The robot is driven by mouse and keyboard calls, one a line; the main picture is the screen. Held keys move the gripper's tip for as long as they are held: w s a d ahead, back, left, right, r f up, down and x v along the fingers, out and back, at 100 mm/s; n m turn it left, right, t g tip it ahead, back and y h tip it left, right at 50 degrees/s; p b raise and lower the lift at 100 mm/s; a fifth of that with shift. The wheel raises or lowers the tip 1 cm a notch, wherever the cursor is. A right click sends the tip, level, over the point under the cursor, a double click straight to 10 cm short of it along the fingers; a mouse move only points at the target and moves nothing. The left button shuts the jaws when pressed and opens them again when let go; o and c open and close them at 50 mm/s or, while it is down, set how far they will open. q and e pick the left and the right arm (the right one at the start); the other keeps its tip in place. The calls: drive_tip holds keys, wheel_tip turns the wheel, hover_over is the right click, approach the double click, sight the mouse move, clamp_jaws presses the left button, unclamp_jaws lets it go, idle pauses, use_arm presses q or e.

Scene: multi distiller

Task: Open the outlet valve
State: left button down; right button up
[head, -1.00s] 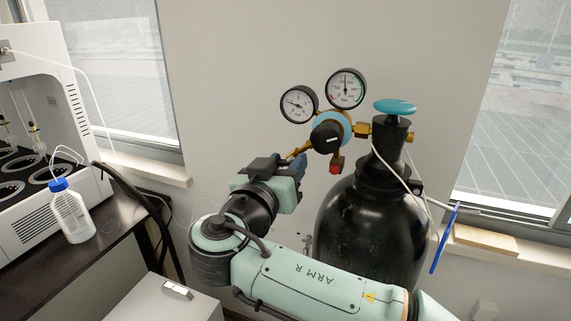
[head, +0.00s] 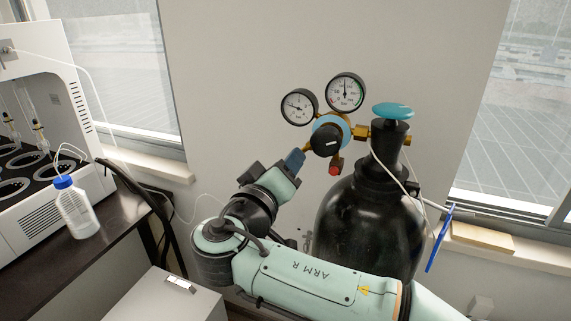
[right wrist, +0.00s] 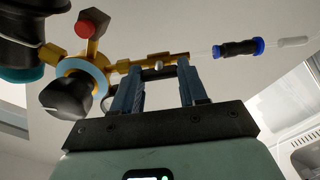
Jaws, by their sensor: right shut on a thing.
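The brass regulator (head: 331,133) sits on the neck of the black gas cylinder (head: 368,235), with a black knob on its blue ring. Its outlet valve (right wrist: 157,63) is on the brass outlet stem, clearest in the right wrist view. My right gripper (head: 294,158) is at the lower left of the regulator in the head view. Its blue fingers (right wrist: 160,73) are either side of the valve, shut on it. The gripper and its arm hide most of the valve in the head view. My left gripper is not in view.
Two round gauges (head: 345,92) rise above the regulator, and a teal handwheel (head: 393,110) tops the cylinder. A red-capped part (head: 335,168) hangs below the regulator. A blue-capped bottle (head: 76,208) stands on the dark table at left. A white hose runs down the cylinder.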

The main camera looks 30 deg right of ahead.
idle(0.4)
drive_tip(key=o, duration=1.1)
drive_tip(key=shift+c, duration=0.2)
drive_tip(key=v, duration=1.3)
drive_tip(key=shift+s+b, duration=0.2)
drive_tip(key=shift+b, duration=0.1)
drive_tip(key=shift+a, duration=0.1)
